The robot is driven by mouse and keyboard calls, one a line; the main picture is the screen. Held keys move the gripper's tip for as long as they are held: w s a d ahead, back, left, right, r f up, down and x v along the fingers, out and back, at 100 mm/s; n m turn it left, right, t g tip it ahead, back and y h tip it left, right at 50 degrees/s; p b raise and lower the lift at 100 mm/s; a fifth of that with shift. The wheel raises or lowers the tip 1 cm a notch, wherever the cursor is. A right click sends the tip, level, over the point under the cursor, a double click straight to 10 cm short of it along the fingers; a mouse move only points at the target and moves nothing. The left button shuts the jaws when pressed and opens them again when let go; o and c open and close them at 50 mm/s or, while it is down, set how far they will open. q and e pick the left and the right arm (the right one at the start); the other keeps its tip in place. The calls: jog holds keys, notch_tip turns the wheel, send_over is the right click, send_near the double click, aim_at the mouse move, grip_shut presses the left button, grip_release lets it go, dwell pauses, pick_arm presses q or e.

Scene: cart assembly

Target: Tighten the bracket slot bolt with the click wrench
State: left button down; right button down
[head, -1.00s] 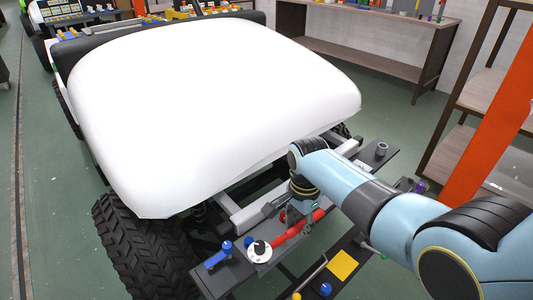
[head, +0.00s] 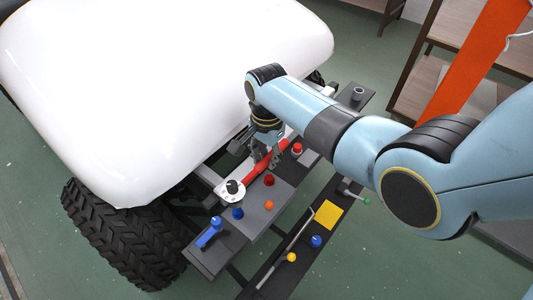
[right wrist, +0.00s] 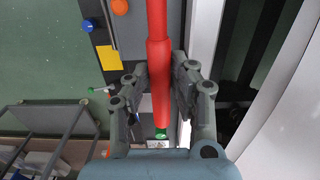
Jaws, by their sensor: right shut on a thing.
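My right gripper (head: 264,156) is shut on the red handle of the click wrench (head: 258,168), near the front of the white-bodied cart. The right wrist view shows the red handle (right wrist: 158,70) between both fingers (right wrist: 160,98), with a green end. I cannot make out the bracket slot bolt; whether the wrench head touches a bolt is unclear. My left gripper is not in view.
A dark strip in front holds a yellow square (head: 328,214) and a metal rod (head: 288,249). A tyre (head: 115,235) stands at left.

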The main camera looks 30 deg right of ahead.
notch_tip(320, 180, down, 4)
jog(key=shift+r+b, duration=0.1)
jog(key=shift+b, duration=1)
jog(key=shift+r, duration=0.15)
jog(key=shift+p, duration=0.6)
jog(key=shift+f+b, duration=0.9)
jog(key=shift+f, duration=0.45)
